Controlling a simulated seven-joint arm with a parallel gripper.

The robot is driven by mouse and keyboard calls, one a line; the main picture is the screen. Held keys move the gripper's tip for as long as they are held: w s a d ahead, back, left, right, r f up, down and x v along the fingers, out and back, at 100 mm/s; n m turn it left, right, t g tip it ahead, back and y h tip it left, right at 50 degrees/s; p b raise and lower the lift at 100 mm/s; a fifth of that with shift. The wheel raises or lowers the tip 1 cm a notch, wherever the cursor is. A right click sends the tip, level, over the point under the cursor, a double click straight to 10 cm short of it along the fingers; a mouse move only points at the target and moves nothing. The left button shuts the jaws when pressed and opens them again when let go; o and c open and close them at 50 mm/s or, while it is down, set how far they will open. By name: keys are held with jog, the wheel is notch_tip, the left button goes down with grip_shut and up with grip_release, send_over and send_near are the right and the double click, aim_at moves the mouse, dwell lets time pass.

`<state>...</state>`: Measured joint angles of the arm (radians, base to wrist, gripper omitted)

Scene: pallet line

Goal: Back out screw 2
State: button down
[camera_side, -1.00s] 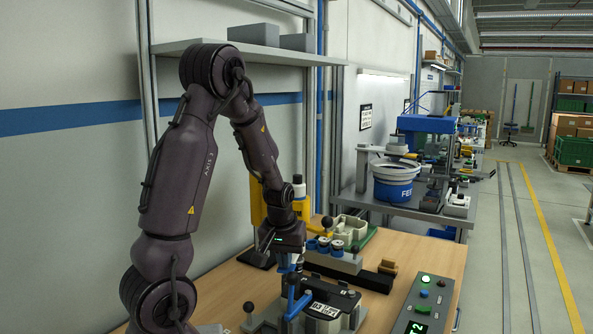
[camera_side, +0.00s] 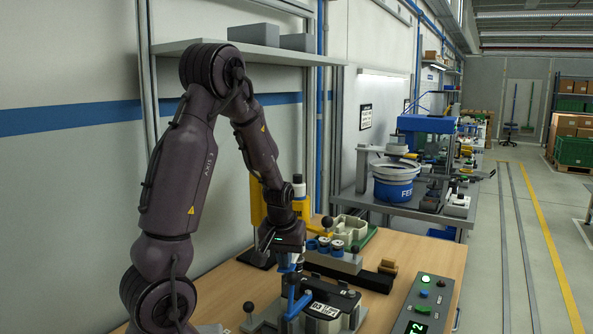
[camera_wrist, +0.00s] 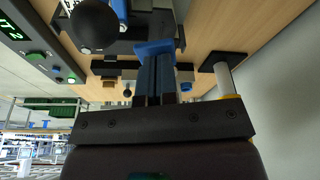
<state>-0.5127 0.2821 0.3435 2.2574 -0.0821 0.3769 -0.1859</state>
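My gripper (camera_side: 291,264) points down over the dark fixture at the front of the wooden bench. In the side view blue parts (camera_side: 293,300) show just under the gripper, beside the dark block with a white label (camera_side: 325,310). The contact with the work is too small to make out. I cannot make out screw 2 or any screw head.
A control box (camera_side: 424,305) with lit buttons and a green "2" stands at the right. Black ball knobs (camera_side: 249,307) stand up near the fixture. Behind are a grey block with round blue-and-white parts (camera_side: 337,246) and a yellow stand (camera_side: 257,205). Bare bench lies left of the fixture.

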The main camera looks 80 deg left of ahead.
jog(key=shift+f, duration=0.45)
dwell(1.7)
jog(key=shift+r, duration=0.25)
dwell(1.9)
jog(key=w+a+v, duration=0.1)
jog(key=v, duration=0.8)
jog(key=shift+a+r, duration=0.15)
jog(key=shift+a, duration=0.3)
jog(key=shift+s, duration=0.1)
dwell(0.5)
jog(key=s+d+r+m+t, duration=0.1)
jog(key=d+r+m, duration=0.2)
jog(key=d, duration=0.5)
jog(key=d+r+m+t+h, duration=0.1)
jog(key=d+r+m+t, duration=0.1)
jog(key=d+m, duration=0.3)
jog(key=s+d+r+m+t+h, duration=0.1)
jog(key=d+r+m, duration=0.2)
jog(key=d, duration=1)
jog(key=shift+s+r+m, duration=0.3)
jog(key=shift+s+m, duration=0.05)
jog(key=shift+m, duration=0.35)
